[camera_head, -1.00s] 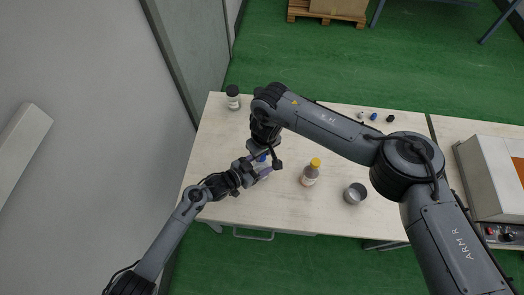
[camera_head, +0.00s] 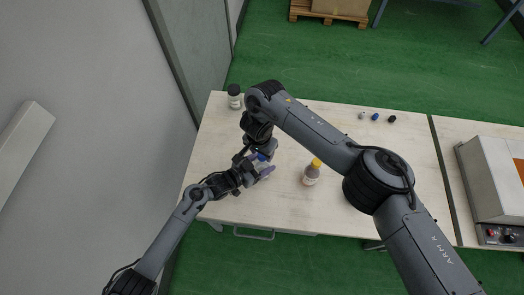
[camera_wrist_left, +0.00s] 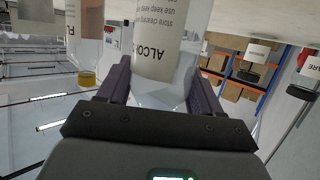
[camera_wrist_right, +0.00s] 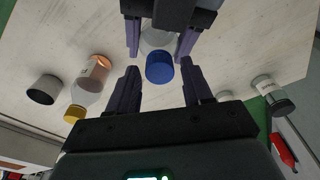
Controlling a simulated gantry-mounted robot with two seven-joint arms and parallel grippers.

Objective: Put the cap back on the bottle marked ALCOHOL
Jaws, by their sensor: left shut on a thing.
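The ALCOHOL bottle (camera_wrist_left: 165,50) is clear with a white label, and its marking is partly cut off in the left wrist view. My left gripper (camera_head: 267,170) is shut around the bottle's body. In the right wrist view a blue cap (camera_wrist_right: 160,68) sits at the mouth end of this bottle (camera_wrist_right: 156,42); I cannot tell whether it is seated tight. My right gripper (camera_wrist_right: 160,94) is open, with its fingers spread on either side of the cap and clear of it. In the head view the bottle is mostly hidden by the grippers.
A yellow-capped bottle (camera_head: 311,173) stands right of the grippers. A black-capped jar (camera_head: 234,97) stands at the back left. White, blue and black caps (camera_head: 375,117) lie at the back right. A dark open cup (camera_wrist_right: 44,89) shows in the right wrist view.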

